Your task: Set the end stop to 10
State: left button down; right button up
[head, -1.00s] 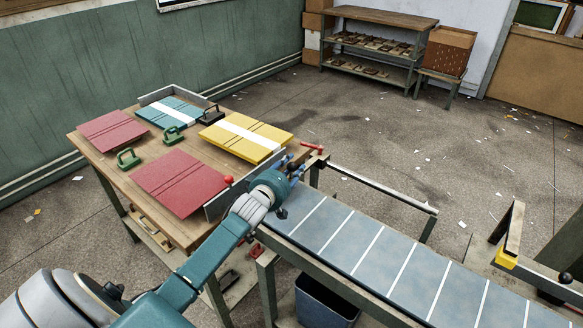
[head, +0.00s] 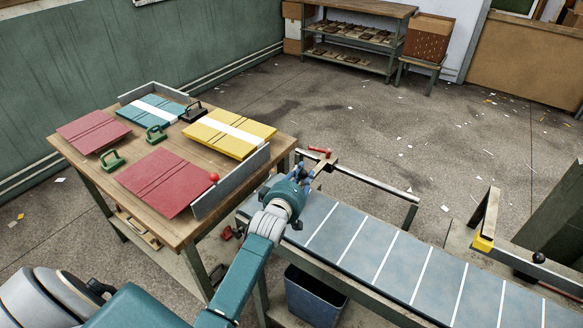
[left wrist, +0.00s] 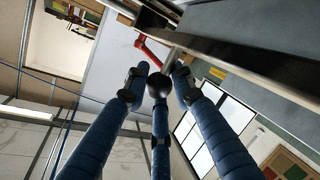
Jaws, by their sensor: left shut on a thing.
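The end stop (head: 325,163) is a tan block with a red lever (head: 320,150), sitting on the metal rail (head: 370,182) beside the conveyor. The red lever also shows in the left wrist view (left wrist: 151,52). My left gripper (head: 305,178) is at the near side of the end stop. In the left wrist view my three blue fingers (left wrist: 157,78) close around a dark round knob (left wrist: 158,86), which seems to belong to the end stop. Any scale marks on the rail are too small to read. My right gripper is not in view.
The blue-grey conveyor (head: 400,262) with white stripes runs to the lower right. A table with red, teal and yellow boards (head: 231,134) stands at the left. A yellow-ended bracket (head: 483,242) stands at the right. A dark bin (head: 313,300) is below.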

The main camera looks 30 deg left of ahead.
pick_arm(q)
jog(key=shift+d+r, duration=0.1)
jog(key=c, duration=1.5)
grip_release()
jog(key=v, duration=1.2)
jog(key=shift+o, duration=0.2)
